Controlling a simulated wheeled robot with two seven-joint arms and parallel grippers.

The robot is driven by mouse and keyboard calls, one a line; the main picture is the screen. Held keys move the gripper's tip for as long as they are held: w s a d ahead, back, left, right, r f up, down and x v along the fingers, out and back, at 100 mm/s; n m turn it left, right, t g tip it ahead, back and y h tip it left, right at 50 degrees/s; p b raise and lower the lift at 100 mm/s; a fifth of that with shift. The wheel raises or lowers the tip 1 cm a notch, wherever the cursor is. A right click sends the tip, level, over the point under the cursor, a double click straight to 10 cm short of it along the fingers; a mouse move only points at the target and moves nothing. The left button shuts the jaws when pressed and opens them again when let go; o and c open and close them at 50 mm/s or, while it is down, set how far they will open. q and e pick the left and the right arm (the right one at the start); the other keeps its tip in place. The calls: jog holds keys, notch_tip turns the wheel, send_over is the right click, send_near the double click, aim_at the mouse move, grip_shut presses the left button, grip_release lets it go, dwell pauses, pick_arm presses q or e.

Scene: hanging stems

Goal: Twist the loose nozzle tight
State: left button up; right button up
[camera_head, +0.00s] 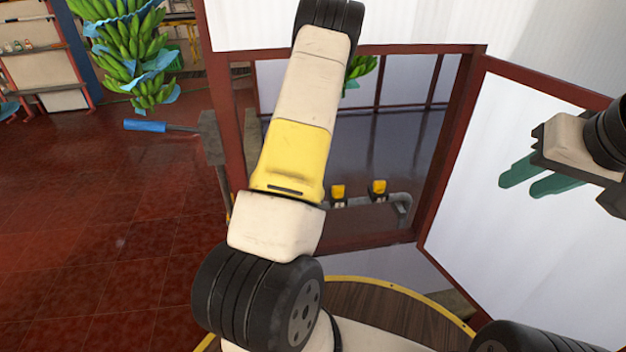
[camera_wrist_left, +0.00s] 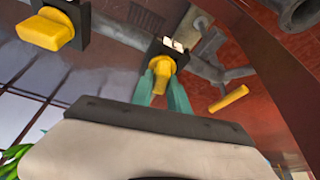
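Two yellow nozzles show in the head view, one on the left (camera_head: 338,191) and one on the right (camera_head: 379,188), on dark mounts by a grey pipe. In the left wrist view, one yellow nozzle (camera_wrist_left: 161,67) sits in a dark block between the teal fingertips of my left gripper (camera_wrist_left: 162,80). The fingers lie close along its sides; whether they press on it I cannot tell. Another yellow nozzle (camera_wrist_left: 48,30) is at the upper left. My left fingers are hidden behind my arm in the head view. My right gripper (camera_head: 527,178) is open and empty, before a white panel.
A grey pipe (camera_head: 398,204) with an elbow runs beside the nozzles. A dark red frame (camera_head: 447,150) surrounds the opening. A blue-handled tool (camera_head: 145,126) and a hanging banana bunch (camera_head: 130,45) are at the left. A yellow bar (camera_wrist_left: 229,98) shows right of my left fingers.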

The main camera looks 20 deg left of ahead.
pick_arm(q)
grip_shut()
jog(key=shift+w+d+n+g+y, duration=0.15)
jog(key=shift+n+g+y, duration=0.2)
jog(key=shift+n, duration=0.85)
jog(key=n+g, duration=0.1)
jog(key=n, duration=0.1)
jog(key=shift+n, duration=0.3)
jog(key=n+g, duration=0.1)
jog(key=n, duration=0.2)
jog(key=shift+y, duration=0.35)
jog(key=shift+n+g, duration=0.45)
jog(key=shift+n, duration=0.35)
jog(key=shift+n+g, duration=0.5)
jog(key=shift+n, duration=0.7)
jog(key=shift+n+g, duration=0.4)
jog(key=shift+n, duration=0.8)
